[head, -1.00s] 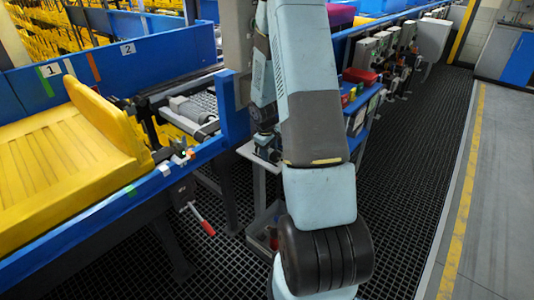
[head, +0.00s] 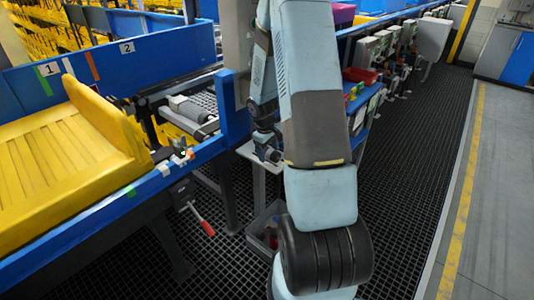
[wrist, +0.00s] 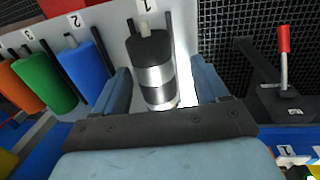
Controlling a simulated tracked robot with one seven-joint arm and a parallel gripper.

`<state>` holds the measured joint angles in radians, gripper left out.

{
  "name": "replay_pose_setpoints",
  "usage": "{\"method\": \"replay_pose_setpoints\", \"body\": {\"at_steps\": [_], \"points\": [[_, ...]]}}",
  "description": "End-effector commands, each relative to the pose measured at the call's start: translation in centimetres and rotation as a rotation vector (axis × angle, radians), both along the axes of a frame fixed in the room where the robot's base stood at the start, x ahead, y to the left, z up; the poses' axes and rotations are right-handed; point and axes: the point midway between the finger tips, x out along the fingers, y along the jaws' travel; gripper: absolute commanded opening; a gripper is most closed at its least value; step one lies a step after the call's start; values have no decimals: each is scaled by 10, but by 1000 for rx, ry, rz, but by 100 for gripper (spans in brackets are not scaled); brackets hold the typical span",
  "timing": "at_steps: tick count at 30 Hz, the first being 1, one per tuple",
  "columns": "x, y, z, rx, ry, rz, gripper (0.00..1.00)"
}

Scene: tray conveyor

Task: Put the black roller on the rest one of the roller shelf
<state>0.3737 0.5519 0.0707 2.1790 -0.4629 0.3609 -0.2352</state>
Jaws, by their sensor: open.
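The black roller (wrist: 150,50), dark with silver bands, lies at the place marked 1 on the pale roller shelf (wrist: 108,22) in the wrist view. Thin dark uprights flank it. My gripper (wrist: 160,68) is open, with one finger on each side of the roller and visible gaps to both. The roller's near end is close to my gripper's palm. In the head view the pale shelf (head: 246,152) shows beside my arm, which hides most of it; the roller cannot be made out there.
A blue roller (wrist: 84,72) lies at place 2, with green (wrist: 46,82) and orange (wrist: 20,86) rollers beyond. A red-handled lever (wrist: 284,60) stands to the right. In the head view, a yellow tray (head: 60,165) rests on the blue-sided conveyor (head: 115,205) at left. Grated floor (head: 420,150) is clear at right.

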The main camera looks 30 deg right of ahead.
Motion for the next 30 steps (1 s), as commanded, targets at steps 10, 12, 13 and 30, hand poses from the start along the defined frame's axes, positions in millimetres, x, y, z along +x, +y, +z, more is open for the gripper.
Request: {"method": "replay_pose_setpoints", "body": {"at_steps": [10, 12, 13, 30], "points": [[0, 6, 65, -5, -12, -3, 73], [-1, 7, 76, -5, -12, -4, 73], [-1, 8, 80, -5, -12, -3, 73], [-16, 31, 156, -22, -59, -35, 73]]}}
